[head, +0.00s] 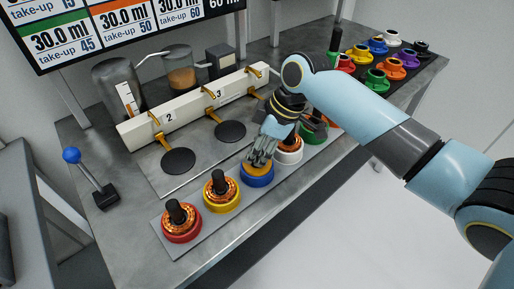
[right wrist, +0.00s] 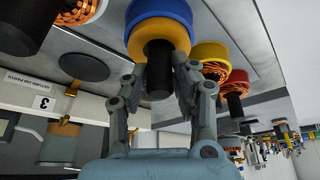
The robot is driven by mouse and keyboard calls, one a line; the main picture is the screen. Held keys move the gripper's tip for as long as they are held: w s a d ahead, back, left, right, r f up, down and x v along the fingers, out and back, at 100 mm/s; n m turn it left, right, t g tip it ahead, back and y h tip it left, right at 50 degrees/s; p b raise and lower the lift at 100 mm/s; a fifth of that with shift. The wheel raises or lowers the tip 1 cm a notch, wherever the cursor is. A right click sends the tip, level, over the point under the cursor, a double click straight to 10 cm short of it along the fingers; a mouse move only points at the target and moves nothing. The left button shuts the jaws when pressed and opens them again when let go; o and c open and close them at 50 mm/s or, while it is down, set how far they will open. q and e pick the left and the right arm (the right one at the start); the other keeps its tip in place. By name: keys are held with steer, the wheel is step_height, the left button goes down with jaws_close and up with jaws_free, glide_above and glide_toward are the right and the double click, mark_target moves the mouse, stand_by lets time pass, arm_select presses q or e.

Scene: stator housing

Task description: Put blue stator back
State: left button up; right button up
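The blue stator (head: 257,176) stands upright in the row on the grey strip at the table's front, between the yellow and white ones. In the right wrist view it shows a blue ring (right wrist: 160,12), a yellow-orange ring (right wrist: 160,35) and a black central post (right wrist: 160,72). My right gripper (head: 261,157) reaches down onto it from above. In the wrist view its two fingers (right wrist: 161,78) sit close on both sides of the post and appear to grip it. The fingers hide the stator's top in the head view. My left gripper is not in view.
Red (head: 181,222) and yellow (head: 221,191) stators stand to the left; white (head: 289,152) and green (head: 314,130) ones to the right. Behind are two dark discs (head: 178,161) (head: 230,131) and a numbered white rail (head: 190,110). A blue-knobbed lever (head: 72,156) stands at left.

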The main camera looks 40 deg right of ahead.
steer(key=o, duration=0.4)
steer(key=shift+c, duration=0.2)
steer(key=v, duration=1.2)
steer(key=shift+b, duration=0.4)
steer(key=shift+r, duration=0.1)
